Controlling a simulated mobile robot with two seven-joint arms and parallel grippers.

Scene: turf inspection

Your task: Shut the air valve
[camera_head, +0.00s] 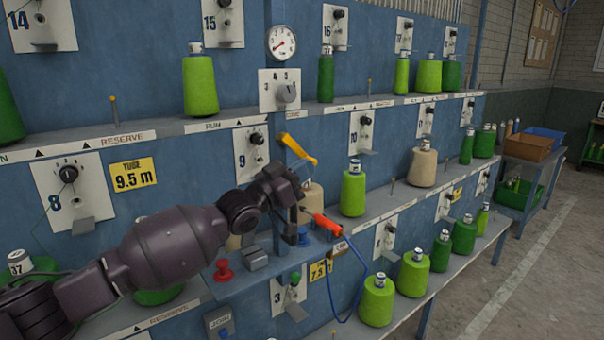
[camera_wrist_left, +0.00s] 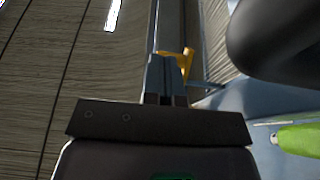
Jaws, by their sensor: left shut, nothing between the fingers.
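The yellow lever (camera_head: 297,150), which looks like the air valve's handle, sits on the blue post in the middle of the head view. It slants down to the right, with a thin pale-blue line by its lower end. My left gripper (camera_head: 298,190) is just below it, shut and empty. Its fingertips are hard to make out against the dark wrist. In the left wrist view the closed fingers (camera_wrist_left: 166,75) point at the yellow lever (camera_wrist_left: 188,58), which shows partly behind them. I cannot tell whether they touch. My right gripper is in neither view.
An orange-red air tool (camera_head: 327,225) on a blue hose (camera_head: 347,312) is right of my gripper. A round gauge (camera_head: 281,42) is above. Green spools (camera_head: 353,190) line the shelves. A red button (camera_head: 223,271) is below my arm.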

